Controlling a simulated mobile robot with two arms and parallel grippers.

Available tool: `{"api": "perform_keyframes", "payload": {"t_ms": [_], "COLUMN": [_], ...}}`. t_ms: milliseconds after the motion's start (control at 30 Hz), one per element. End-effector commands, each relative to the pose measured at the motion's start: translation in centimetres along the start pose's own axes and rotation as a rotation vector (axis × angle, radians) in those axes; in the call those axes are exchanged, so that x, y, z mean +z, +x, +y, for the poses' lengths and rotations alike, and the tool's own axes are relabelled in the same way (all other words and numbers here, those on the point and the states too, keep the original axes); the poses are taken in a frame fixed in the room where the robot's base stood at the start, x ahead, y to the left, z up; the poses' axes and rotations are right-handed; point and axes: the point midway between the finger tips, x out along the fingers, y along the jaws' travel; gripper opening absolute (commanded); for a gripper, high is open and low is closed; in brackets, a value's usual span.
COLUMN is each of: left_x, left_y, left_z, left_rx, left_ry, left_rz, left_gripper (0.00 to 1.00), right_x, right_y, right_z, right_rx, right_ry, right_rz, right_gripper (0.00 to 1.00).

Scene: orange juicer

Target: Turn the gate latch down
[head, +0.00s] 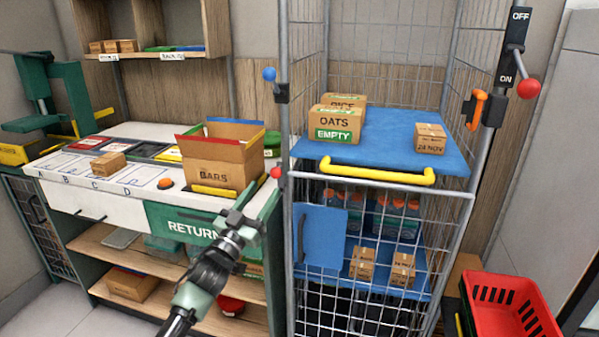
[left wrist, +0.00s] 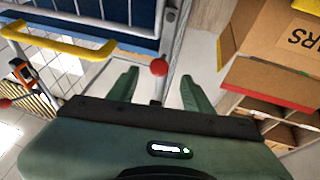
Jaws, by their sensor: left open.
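A red-knobbed lever (head: 276,172) sits on the left post of the wire cage cart (head: 289,215), at about the height of the yellow handle (head: 380,174). A blue-knobbed lever (head: 269,74) is higher on the same post. No label shows which is the gate latch. My left gripper (head: 250,206) is open and empty, just below and left of the red knob. In the left wrist view, the red knob (left wrist: 159,67) appears between the two green fingers (left wrist: 160,92), towards the far side; contact cannot be told. My right gripper is not in view.
An open carton (head: 225,155) stands on the white counter (head: 110,172) left of the cart. An orange latch (head: 480,108) and an OFF/ON switch with a red knob (head: 528,88) are at the right post. A red crate (head: 508,305) stands at lower right.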

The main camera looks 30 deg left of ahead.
Motion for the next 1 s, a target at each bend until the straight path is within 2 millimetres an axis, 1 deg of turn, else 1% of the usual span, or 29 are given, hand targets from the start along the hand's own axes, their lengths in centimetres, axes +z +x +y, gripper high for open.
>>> {"api": "perform_keyframes", "payload": {"t_ms": [167, 300, 400, 500, 633, 867, 900, 967, 1000], "left_x": [-0.2, -0.1, -0.1, -0.1, -0.1, -0.1, -0.1, -0.1, -0.1], "left_y": [2.2, 4.5, 5.9, 6.9, 7.5, 7.6, 7.6, 7.6, 7.6], "left_z": [0.0, 0.0, 0.0, 0.0, 0.0, 0.0, 0.0, 0.0, 0.0], "left_rx": [0.002, 0.000, 0.000, 0.001, 0.000, 0.000, 0.000, 0.000, 0.000], "left_ry": [0.000, 0.001, -0.001, 0.000, 0.001, 0.001, 0.001, 0.000, 0.000], "left_rz": [0.007, 0.005, 0.004, 0.003, 0.002, 0.001, 0.001, 0.001, 0.001], "left_gripper": [0.50, 0.50, 0.50, 0.50, 0.50, 0.50, 0.47, 0.31, 0.20], "right_x": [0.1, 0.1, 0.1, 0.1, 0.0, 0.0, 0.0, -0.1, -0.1], "right_y": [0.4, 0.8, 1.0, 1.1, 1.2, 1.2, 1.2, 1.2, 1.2], "right_z": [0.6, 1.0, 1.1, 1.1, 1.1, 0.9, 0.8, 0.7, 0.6], "right_rx": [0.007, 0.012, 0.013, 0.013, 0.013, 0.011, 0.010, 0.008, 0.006], "right_ry": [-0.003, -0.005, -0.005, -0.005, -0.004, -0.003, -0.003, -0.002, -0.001], "right_rz": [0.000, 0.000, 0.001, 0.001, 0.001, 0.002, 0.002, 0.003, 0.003], "right_gripper": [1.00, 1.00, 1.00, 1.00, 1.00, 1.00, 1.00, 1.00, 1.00]}}
